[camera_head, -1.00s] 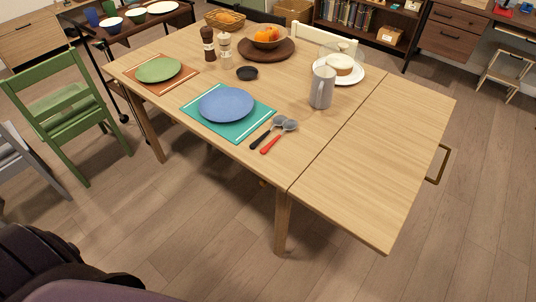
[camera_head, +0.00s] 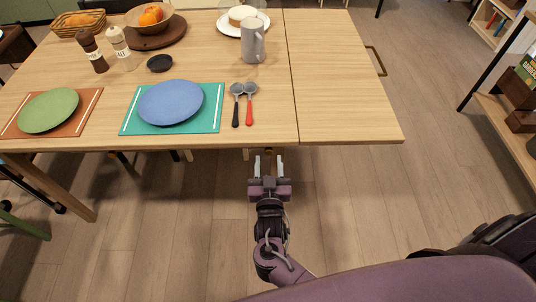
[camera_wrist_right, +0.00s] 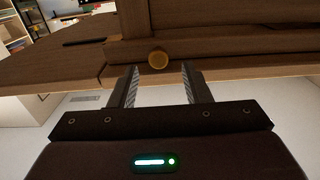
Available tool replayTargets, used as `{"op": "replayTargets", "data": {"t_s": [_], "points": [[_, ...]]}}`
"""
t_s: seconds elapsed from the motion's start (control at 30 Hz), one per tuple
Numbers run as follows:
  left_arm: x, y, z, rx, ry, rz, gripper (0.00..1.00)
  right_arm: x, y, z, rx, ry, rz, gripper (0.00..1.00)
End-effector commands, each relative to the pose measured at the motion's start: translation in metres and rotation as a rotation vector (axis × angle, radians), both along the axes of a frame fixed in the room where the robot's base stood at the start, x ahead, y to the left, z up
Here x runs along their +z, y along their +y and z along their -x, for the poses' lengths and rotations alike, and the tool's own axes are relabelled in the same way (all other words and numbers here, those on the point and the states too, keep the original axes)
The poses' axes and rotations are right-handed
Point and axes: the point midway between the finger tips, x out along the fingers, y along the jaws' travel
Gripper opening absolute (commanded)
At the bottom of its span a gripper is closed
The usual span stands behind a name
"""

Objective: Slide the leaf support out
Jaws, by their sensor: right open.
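The wooden table (camera_head: 315,128) has a hinged leaf (camera_head: 340,75) at its right, level with the main top. My right gripper (camera_head: 269,160) is open and empty, low at the table's front edge, just left of the seam with the leaf. In the right wrist view, a round brass-coloured knob (camera_wrist_right: 158,59) on a wooden part under the top shows between and just beyond my open fingers (camera_wrist_right: 159,72). The knob seems to be the leaf support's. Most of the support is hidden under the top. My left gripper is not in view.
A bracket (camera_head: 376,61) sticks out beyond the leaf's right edge. The floor in front is clear.

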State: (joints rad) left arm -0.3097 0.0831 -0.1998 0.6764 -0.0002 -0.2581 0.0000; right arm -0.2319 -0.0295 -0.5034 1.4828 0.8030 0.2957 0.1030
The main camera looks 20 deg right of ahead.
Motion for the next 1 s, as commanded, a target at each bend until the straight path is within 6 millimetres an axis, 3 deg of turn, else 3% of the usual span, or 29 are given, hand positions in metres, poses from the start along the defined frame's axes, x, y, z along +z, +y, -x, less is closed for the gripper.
{"op": "replayTargets", "data": {"t_s": [0.23,0.57,0.9,1.0], "points": [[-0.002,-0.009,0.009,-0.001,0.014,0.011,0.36,0.0,-0.008,-0.029,0.002,0.001,0.001,0.43],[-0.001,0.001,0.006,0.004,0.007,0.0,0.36,-0.001,-0.009,-0.032,0.002,0.004,-0.001,0.43],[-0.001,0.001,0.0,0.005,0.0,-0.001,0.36,-0.001,-0.009,-0.032,0.002,0.004,0.0,0.0],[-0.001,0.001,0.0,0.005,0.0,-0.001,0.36,-0.001,-0.009,-0.032,0.002,0.004,0.0,0.0]]}}
